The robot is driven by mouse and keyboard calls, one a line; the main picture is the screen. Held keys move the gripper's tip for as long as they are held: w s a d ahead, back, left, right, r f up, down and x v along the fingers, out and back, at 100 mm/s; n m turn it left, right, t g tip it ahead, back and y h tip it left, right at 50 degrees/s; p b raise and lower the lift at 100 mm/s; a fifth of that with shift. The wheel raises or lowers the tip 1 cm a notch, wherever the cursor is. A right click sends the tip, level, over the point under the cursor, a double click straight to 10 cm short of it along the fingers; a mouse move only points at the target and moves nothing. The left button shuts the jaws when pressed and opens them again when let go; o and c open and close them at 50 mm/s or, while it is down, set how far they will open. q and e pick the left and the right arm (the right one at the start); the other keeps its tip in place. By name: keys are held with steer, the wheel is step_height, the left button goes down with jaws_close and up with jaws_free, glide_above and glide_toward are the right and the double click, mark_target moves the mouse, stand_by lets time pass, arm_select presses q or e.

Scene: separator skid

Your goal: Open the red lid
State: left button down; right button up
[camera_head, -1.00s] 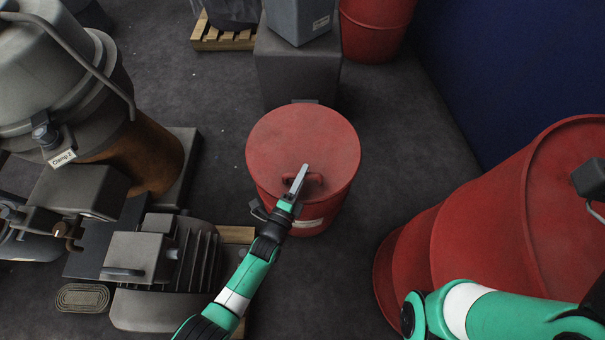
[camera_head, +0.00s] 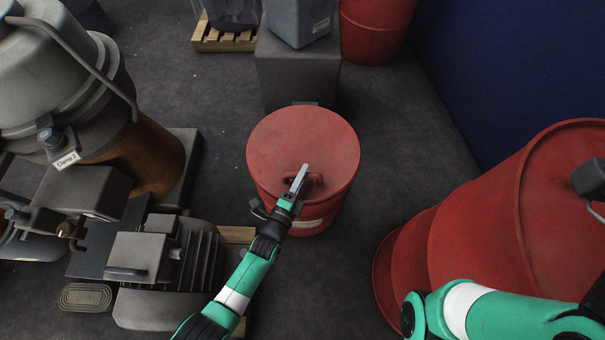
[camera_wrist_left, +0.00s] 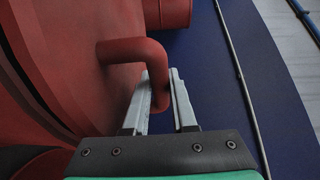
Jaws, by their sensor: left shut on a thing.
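The red lid (camera_head: 290,140) lies flat on top of a red drum (camera_head: 330,205) in the middle of the head view. Its red handle (camera_head: 317,179) is near the front of the lid. My left gripper (camera_head: 301,178) reaches it from below and is shut on the handle. In the left wrist view the handle (camera_wrist_left: 152,58) bends down between the two fingers of my left gripper (camera_wrist_left: 160,105). The fingers hide part of the handle in the head view. My right arm shows at the lower right, but its gripper is out of view.
A large red tank (camera_head: 480,230) stands at the right. A grey machine with ribs (camera_head: 165,265) and a big grey vessel (camera_head: 65,75) stand at the left. A grey box (camera_head: 297,72) stands behind the drum. Dark floor is free between drum and tank.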

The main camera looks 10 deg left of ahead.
arm_select(q)
steer(key=w+a+r+g+p, duration=0.1)
steer(key=w+r+p, duration=0.3)
steer(key=r+p, duration=0.4)
steer(key=w+r+n+g+p, duration=0.1)
steer(key=w+r+g+p, duration=0.2)
steer(key=w+r+p, duration=0.2)
steer(key=shift+a+r+n+g+y+p, duration=0.3)
steer(key=shift+a+r+g+p, duration=0.1)
steer(key=shift+r+p, duration=1.3)
steer(key=shift+w+r, duration=0.1)
steer(key=shift+r, duration=0.05)
